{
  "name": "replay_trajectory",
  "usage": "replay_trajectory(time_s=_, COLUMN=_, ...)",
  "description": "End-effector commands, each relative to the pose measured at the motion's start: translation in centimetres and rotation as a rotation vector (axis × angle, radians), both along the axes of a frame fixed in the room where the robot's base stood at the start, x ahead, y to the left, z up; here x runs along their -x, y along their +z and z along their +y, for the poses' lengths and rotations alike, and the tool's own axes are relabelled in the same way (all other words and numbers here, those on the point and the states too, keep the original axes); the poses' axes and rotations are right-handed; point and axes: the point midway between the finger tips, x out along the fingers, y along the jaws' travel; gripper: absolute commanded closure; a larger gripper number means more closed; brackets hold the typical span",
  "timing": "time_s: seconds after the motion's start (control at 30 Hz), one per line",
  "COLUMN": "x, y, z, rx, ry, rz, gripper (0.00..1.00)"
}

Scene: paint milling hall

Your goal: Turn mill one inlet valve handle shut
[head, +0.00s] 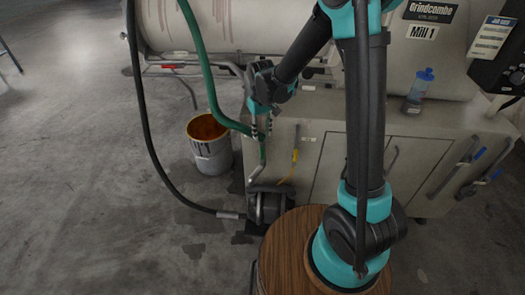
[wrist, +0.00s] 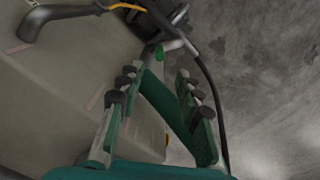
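My gripper (head: 262,127) hangs in front of the mill one cabinet, beside the end of a green hose (head: 205,70). In the wrist view my gripper (wrist: 160,88) has its two fingers apart, with the green hose (wrist: 162,100) showing between or behind them. Just past the fingertips is a metal pipe fitting with a small green piece (wrist: 159,54). In the head view a green-and-metal pipe (head: 262,155) runs down below the gripper. I cannot tell for certain which part is the inlet valve handle. No contact is clear.
A black pump (head: 268,204) sits on the floor below. A yellow piece (head: 296,142) is on the cabinet (head: 320,135). A bucket of orange paint (head: 209,150) stands left. A black hose (head: 150,150) curves to the pump. A blue-capped bottle (head: 419,88) stands right.

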Motion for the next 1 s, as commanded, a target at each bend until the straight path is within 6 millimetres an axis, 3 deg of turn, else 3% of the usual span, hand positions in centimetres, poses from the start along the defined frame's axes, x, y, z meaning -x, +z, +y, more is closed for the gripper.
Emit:
replay_trajectory(time_s=0.2, x=-0.1, y=-4.0, z=0.0, rx=0.0, ry=0.0, rz=0.0, gripper=0.65)
replay_trajectory(time_s=0.5, x=-0.1, y=-8.5, z=-0.1, rx=0.0, ry=0.0, rz=0.0, gripper=0.65)
replay_trajectory(time_s=0.7, x=0.0, y=-10.0, z=-0.1, rx=0.0, ry=0.0, rz=0.0, gripper=0.65)
replay_trajectory(time_s=1.0, x=0.0, y=-10.3, z=-0.1, rx=0.0, ry=0.0, rz=0.0, gripper=0.65)
